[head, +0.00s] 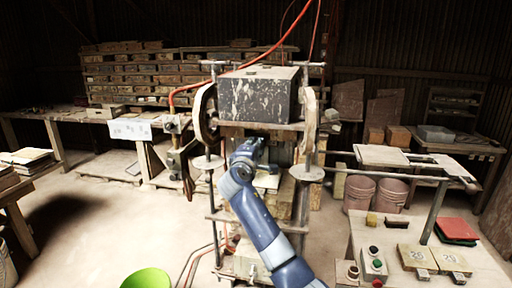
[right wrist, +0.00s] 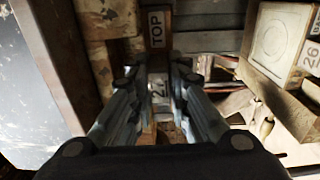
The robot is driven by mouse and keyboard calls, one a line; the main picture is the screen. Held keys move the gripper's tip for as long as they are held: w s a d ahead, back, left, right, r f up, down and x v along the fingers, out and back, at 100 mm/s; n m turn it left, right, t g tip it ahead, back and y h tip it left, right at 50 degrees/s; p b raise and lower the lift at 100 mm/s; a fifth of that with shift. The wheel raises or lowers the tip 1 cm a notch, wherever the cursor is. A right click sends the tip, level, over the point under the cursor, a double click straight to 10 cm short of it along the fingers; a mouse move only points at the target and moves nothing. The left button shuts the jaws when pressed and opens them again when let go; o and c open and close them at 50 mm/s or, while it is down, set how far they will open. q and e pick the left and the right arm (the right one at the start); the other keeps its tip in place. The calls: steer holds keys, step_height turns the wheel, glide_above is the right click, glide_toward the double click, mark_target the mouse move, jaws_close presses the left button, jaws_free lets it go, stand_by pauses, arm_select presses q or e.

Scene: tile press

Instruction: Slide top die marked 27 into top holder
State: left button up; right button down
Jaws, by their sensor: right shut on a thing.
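My right gripper (head: 248,152) is inside the press (head: 258,97), between its uprights, below the dark speckled block. Its fingers are mostly hidden in the head view. In the right wrist view the right gripper (right wrist: 160,98) is shut on the die marked 27 (right wrist: 160,86), whose number shows partly between the fingers. Just ahead of the fingertips is a label reading TOP (right wrist: 157,29), which appears to be on the top holder. I cannot tell whether the die touches the holder. My left gripper is not in view.
A block marked 26 (right wrist: 285,40) sits on a wooden shelf at the right. Two numbered blocks (head: 417,257) lie on the bench at the right, near a button box (head: 373,263). Press uprights flank my arm. A green bowl (head: 146,279) is at the bottom.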

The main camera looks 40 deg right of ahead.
steer(key=shift+d+r, duration=0.1)
steer(key=shift+r, duration=0.05)
steer(key=shift+b+x, duration=0.3)
steer(key=shift+x, duration=0.9)
steer(key=shift+w+d, duration=0.5)
